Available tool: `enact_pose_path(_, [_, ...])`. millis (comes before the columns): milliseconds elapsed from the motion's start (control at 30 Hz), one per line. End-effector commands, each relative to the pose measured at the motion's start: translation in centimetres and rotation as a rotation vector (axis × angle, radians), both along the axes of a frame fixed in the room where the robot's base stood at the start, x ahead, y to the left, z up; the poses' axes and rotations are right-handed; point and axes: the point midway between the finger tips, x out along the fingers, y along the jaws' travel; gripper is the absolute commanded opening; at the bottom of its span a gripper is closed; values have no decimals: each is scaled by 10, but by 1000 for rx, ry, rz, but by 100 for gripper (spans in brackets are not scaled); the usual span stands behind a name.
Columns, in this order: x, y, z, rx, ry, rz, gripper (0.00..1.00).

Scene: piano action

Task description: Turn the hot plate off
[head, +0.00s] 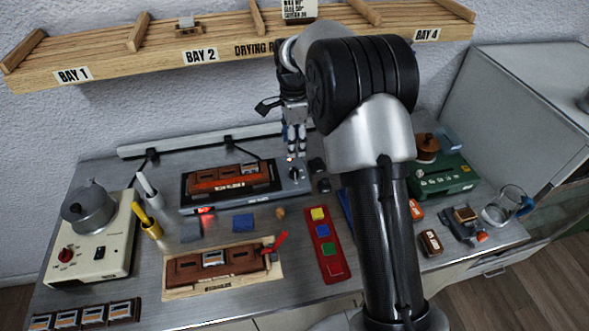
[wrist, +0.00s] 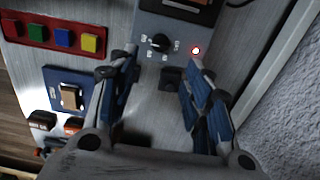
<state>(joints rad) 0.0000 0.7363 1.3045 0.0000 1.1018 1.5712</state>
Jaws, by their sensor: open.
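A grey flat unit (head: 278,197) with a dark top, which looks like the hot plate, stands mid-bench with a brown wooden part (head: 229,179) on it. Its black knob (wrist: 160,42) has small white labels around it, unreadable here. A red indicator light (wrist: 195,50) beside the knob is lit. My gripper (head: 295,152) points down above the unit's right end, near the knob. In the wrist view my gripper (wrist: 162,60) is open and empty, with the knob showing between and beyond the fingertips. I cannot tell whether they touch it.
A beige unit (head: 117,245) with a pot, red knob and black switch stands at left. A wooden shelf (head: 130,62) runs along the wall above. A red strip (head: 326,257) with coloured blocks and a green box (head: 443,182) are nearby. A small black block (wrist: 172,78) sits beside the unit.

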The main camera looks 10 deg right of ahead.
Motion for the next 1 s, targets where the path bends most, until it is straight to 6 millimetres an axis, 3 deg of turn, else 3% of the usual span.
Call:
enact_pose_path(33, [-1, 0, -15, 0, 3, 0, 45])
enact_pose_path(200, [-1, 0, -52, 0, 2, 1, 45])
enact_pose_path(500, [0, 0, -101, 0, 1, 1, 45])
enact_pose_path(700, [0, 0, -112, 0, 0, 1, 45])
enact_pose_path(1000, [0, 0, -112, 0, -1, 1, 43])
